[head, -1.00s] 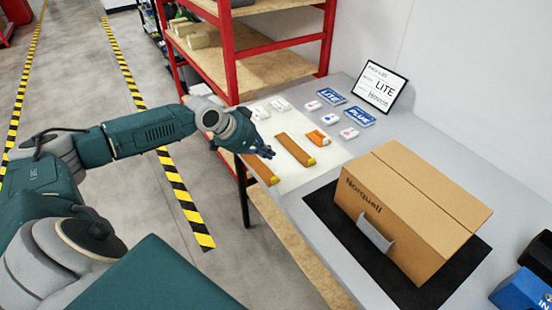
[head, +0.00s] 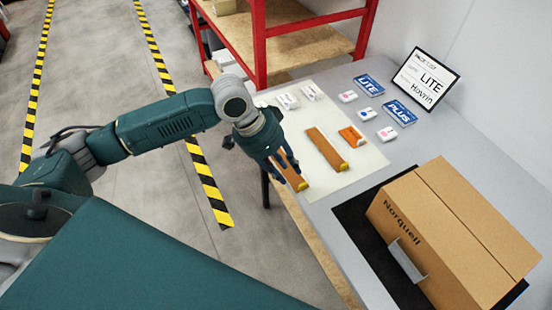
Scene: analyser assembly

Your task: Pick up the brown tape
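Two long flat brown strips with yellow ends lie on a pale mat; I cannot tell for sure which is the brown tape. The left brown strip (head: 297,181) is partly hidden by my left gripper. The right brown strip (head: 325,149) is in full view. My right gripper is not in view.
An orange item (head: 352,137) lies beside the right strip. Small white boxes (head: 288,101) and blue LITE (head: 369,84) and PLUS (head: 400,112) cards lie farther back. A Norquell carton (head: 440,235) stands on a black mat at right. A red-framed shelf (head: 259,45) stands behind.

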